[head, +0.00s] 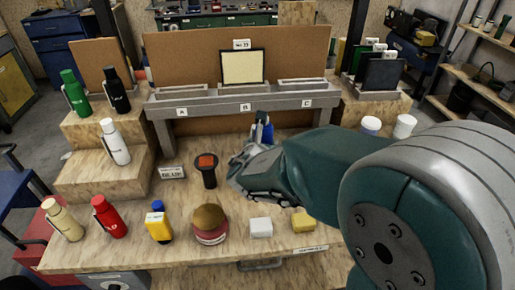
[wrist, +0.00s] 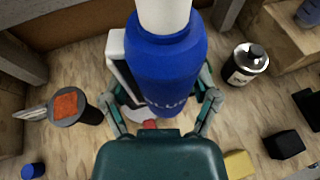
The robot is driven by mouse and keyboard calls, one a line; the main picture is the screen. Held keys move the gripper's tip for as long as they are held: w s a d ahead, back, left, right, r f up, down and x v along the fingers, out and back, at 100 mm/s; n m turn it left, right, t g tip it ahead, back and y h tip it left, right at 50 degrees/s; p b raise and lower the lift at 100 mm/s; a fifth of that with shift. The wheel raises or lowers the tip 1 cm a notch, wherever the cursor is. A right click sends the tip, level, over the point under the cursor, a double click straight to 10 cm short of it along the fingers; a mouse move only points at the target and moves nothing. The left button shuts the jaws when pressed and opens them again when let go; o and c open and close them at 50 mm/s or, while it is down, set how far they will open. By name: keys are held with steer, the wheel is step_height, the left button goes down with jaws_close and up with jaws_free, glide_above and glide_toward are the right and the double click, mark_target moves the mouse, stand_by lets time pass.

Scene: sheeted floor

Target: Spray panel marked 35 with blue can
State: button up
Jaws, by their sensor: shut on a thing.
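The blue can (wrist: 165,62) stands between the fingers of my gripper (wrist: 165,118) in the wrist view, with its white top toward the upper edge and part of its lettering showing. In the head view my gripper (head: 254,163) is above the bench, and a small part of the blue can (head: 263,132) shows behind it; the rest is hidden. A pale yellow panel (head: 242,67) with a dark frame stands upright in slot B of the grey rack (head: 213,106), beyond and above the can. The small tag above this panel seems to read 35.
Green (head: 76,95), black (head: 116,93) and white (head: 115,143) cans stand on the left steps. Cream (head: 64,221) and red (head: 110,218) cans stand at the front left. A red-topped dark tool (head: 206,171) is left of my gripper. Dark panels (head: 381,73) stand at right.

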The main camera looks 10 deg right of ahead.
steer(key=a, duration=2)
steer(key=shift+a, duration=0.35)
steer(key=shift+d, duration=0.55)
steer(key=c, duration=0.7)
steer(key=shift+s+a, duration=0.15)
steer(key=shift+a, duration=0.3)
steer(key=d, duration=2)
steer(key=shift+r, duration=2)
steer(key=a, duration=2)
steer(key=shift+r, duration=2)
steer(key=shift+d, duration=10.05)
